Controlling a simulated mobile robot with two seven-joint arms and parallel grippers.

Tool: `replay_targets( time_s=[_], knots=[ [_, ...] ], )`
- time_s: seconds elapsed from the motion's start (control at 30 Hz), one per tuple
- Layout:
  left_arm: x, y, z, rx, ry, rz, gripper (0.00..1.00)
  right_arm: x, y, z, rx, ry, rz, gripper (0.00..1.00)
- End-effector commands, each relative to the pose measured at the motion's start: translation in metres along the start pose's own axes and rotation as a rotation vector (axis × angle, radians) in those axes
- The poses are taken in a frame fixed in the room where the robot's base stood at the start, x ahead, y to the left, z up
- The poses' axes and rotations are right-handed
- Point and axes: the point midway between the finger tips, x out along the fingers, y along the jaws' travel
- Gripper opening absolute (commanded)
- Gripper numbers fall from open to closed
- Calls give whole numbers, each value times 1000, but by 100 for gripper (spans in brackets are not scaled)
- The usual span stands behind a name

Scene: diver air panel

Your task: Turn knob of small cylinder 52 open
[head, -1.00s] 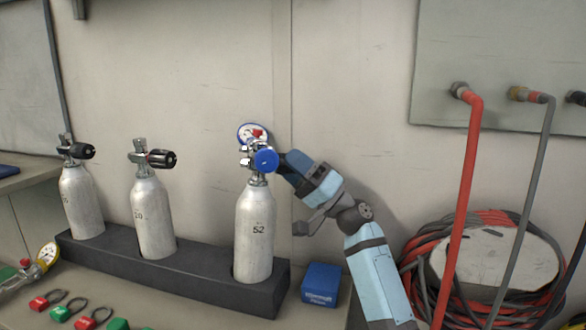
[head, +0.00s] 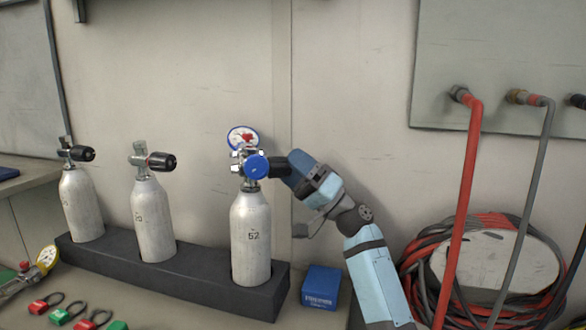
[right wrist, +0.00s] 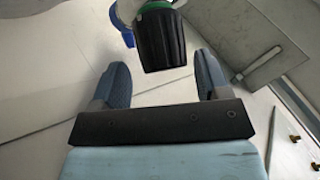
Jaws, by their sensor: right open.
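Small cylinder 52 (head: 250,258) is a silver bottle standing in the front right end of the dark rack. Its valve carries a blue-rimmed gauge (head: 243,137) and a round blue part (head: 257,166). Its black knob (head: 279,167) points right; in the right wrist view the knob (right wrist: 162,40) has a green ring. My right gripper (head: 291,166) comes in from the right at the knob. In the right wrist view its two fingers (right wrist: 162,66) are open, one on each side of the knob, with gaps visible. My left gripper is not in view.
Two more silver cylinders with black knobs (head: 153,225) (head: 82,205) stand in the dark rack (head: 190,285). A blue box (head: 321,288) lies right of the rack, below my right arm. Red and green tags lie in front. A red pipe (head: 463,190) and coiled hoses are at right.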

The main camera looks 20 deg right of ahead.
Motion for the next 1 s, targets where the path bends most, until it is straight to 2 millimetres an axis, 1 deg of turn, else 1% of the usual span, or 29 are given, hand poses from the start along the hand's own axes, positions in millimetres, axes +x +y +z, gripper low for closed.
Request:
replay_targets(
  time_s=[0.1, 0.23, 0.5, 0.7, 0.83, 1.0],
  knots=[
    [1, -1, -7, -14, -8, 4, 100, 11, -11, -9, -3, 0, -2, 69],
    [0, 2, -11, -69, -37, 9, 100, 29, -28, -24, -4, -1, -3, 69],
    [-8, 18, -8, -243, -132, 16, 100, 71, -69, -59, -4, -1, -3, 69],
    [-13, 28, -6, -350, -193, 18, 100, 100, -96, -82, -4, 0, -2, 69],
    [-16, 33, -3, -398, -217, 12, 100, 113, -108, -92, -3, -1, -1, 69],
    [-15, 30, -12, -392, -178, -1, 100, 122, -117, -100, -1, 0, -1, 69]
  ],
)
